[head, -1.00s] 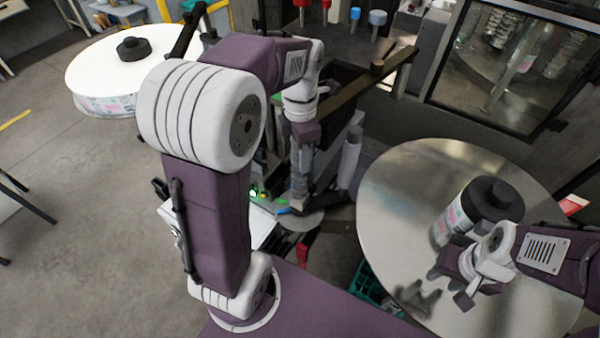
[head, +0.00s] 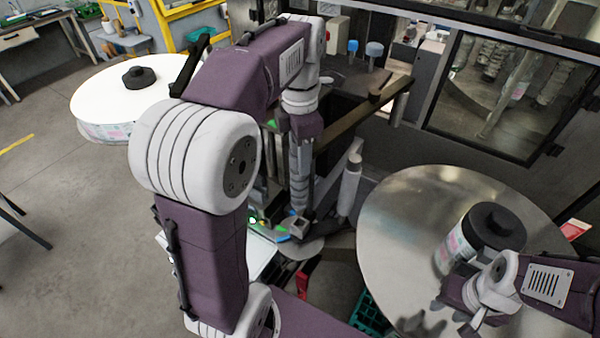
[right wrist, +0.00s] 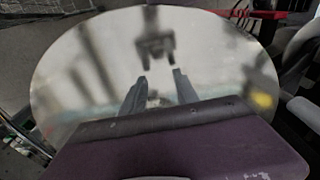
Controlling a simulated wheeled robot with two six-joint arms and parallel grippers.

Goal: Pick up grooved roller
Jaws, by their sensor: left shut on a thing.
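The grooved roller (head: 300,178) is a grey upright cylinder with ring-like grooves in the middle of the head view. My left gripper (head: 306,128) reaches down from above and is shut on its upper part; the fingertips are hard to make out. The roller's lower end is above a round plate (head: 303,248) on the machine; whether there is a gap cannot be told for sure. My right gripper is open and empty above the shiny round table, its two fingers apart in the right wrist view (right wrist: 160,78).
A smooth pale roller (head: 349,187) stands close right of the grooved one. A brown bar (head: 365,112) crosses behind. Open floor lies lower left.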

